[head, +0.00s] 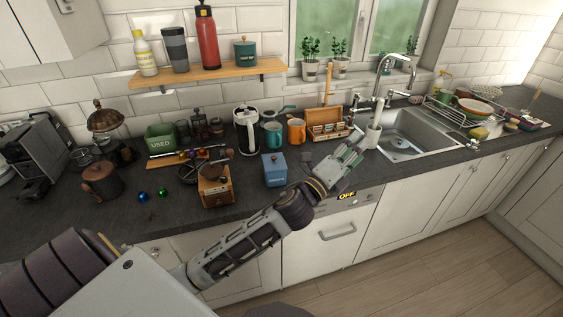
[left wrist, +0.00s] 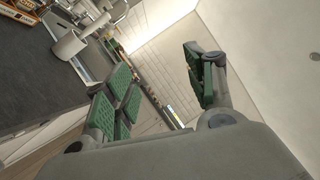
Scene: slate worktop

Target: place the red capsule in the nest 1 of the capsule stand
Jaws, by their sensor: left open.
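My left gripper (head: 347,162) is open and empty, over the front edge of the worktop to the left of the sink. Its spread green pads show in the left wrist view (left wrist: 163,88), with nothing between them. A low wooden stand (head: 160,163) at the left of the worktop, in front of the green bin, bears several small coloured pieces; it looks like the capsule stand. A blue capsule (head: 162,191) and a green capsule (head: 143,195) lie loose in front of it, far left of my gripper. I cannot make out the red capsule or nest 1 clearly. My right gripper is not in view.
A wooden grinder (head: 216,188) and a blue canister (head: 274,170) stand between the capsules and my gripper. A white cup (head: 371,137) stands by the sink (head: 408,145); it also shows in the left wrist view (left wrist: 68,46). A green bin (head: 161,138) stands behind the stand.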

